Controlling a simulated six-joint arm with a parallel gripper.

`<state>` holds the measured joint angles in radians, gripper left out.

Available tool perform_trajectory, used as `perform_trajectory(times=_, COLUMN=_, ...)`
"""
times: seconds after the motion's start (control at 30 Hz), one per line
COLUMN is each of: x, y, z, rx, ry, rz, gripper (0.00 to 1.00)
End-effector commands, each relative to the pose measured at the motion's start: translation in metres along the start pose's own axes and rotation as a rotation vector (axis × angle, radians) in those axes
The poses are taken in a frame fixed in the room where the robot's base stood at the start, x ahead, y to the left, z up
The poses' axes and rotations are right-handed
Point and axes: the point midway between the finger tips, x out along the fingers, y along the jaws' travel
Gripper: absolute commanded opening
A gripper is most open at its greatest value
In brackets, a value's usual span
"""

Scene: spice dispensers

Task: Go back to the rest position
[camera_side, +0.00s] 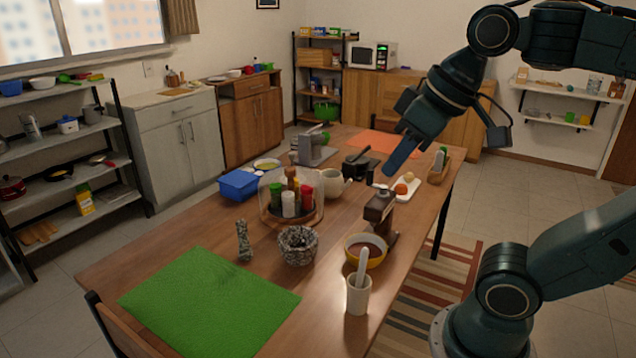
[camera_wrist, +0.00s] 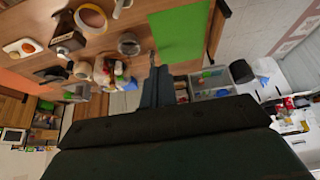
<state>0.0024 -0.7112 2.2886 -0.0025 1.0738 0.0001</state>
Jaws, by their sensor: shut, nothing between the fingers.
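My gripper (camera_side: 401,155) is shut and empty. In the side view it hangs in the air above the wooden table (camera_side: 200,242), over the right part of the tabletop, pointing down and to the left. In the wrist view my gripper (camera_wrist: 153,62) points up the picture toward the table, between the spice items and the green mat. The brown dispenser (camera_side: 379,207) stands on the table below my gripper, with a yellow-rimmed bowl (camera_side: 365,251) in front of it. A round carousel (camera_side: 291,198) with several spice bottles stands at the table's middle.
A white cup with a pestle (camera_side: 358,294), a speckled mortar (camera_side: 298,246), a speckled grinder (camera_side: 244,242), a blue box (camera_side: 239,184) and a grey scale-like device (camera_side: 313,148) stand on the table. A green mat (camera_side: 209,302) covers the near left. The air around my gripper is free.

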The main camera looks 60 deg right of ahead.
Motion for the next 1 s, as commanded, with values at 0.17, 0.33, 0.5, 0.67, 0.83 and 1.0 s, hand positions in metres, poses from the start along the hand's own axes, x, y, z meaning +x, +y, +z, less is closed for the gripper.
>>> perform_trajectory(times=0.17, x=0.022, y=0.000, z=0.017, rx=0.000, ry=-0.003, rz=0.000, gripper=0.00)
perform_trajectory(times=0.33, x=0.043, y=0.000, z=0.034, rx=0.000, ry=0.000, rz=0.000, gripper=0.00)
perform_trajectory(times=0.5, x=0.051, y=0.000, z=0.040, rx=0.000, ry=0.001, rz=0.000, gripper=0.00)
perform_trajectory(times=0.67, x=0.050, y=0.000, z=0.040, rx=0.000, ry=0.001, rz=0.000, gripper=0.00)
perform_trajectory(times=0.83, x=0.050, y=0.000, z=0.040, rx=0.000, ry=0.001, rz=0.000, gripper=0.00)
perform_trajectory(times=1.0, x=0.050, y=0.000, z=0.039, rx=0.000, ry=0.001, rz=0.000, gripper=0.00)
